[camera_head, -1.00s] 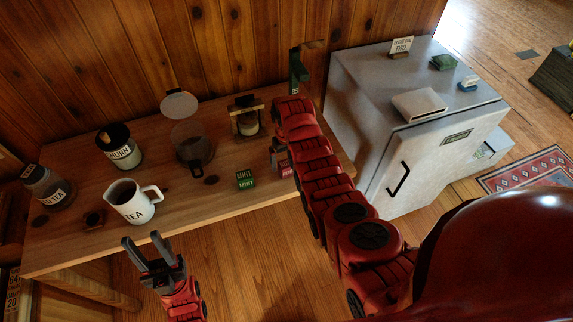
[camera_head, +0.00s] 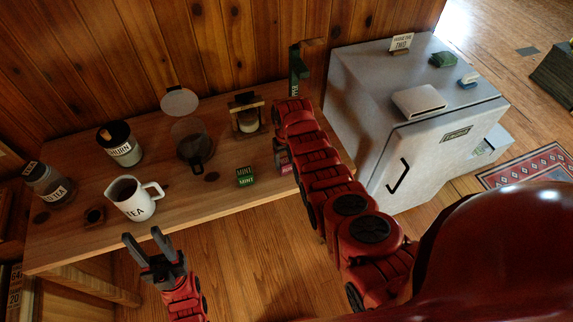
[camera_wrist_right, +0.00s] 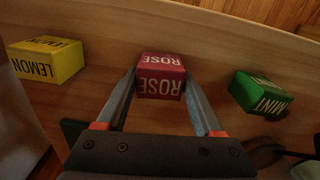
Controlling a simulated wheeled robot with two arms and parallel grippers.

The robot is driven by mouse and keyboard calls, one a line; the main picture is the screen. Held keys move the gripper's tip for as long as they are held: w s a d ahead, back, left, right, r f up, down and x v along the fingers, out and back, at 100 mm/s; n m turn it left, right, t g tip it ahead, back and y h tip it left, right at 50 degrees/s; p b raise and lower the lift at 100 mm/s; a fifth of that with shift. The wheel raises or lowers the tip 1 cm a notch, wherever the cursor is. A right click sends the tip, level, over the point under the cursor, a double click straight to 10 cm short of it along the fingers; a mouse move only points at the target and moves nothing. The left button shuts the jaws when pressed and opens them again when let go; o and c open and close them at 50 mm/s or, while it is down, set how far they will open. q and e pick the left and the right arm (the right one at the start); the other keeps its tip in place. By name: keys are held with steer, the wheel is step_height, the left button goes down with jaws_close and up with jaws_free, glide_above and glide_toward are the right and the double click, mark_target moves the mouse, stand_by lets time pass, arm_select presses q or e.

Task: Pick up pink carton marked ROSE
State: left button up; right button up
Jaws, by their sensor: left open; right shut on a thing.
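The pink carton marked ROSE (camera_wrist_right: 160,76) is between the two fingers of my right gripper (camera_wrist_right: 158,88) in the right wrist view, with a finger against each side. My right gripper is shut on it. In the head view only part of the pink carton (camera_head: 284,165) shows beside my red right arm, which hides most of that gripper. I cannot tell whether the carton is clear of the table. My left gripper (camera_head: 154,245) is open and empty, in front of the table's near edge.
On the wooden table (camera_head: 235,197), the green MINT carton (camera_head: 245,177) stands left of the pink one. A yellow LEMON carton (camera_wrist_right: 46,60) shows in the wrist view. A white TEA pitcher (camera_head: 135,198) and jars stand left. A fridge (camera_head: 400,130) stands right.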

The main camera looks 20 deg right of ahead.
steer(key=shift+c, duration=0.4)
steer(key=shift+r, duration=0.25)
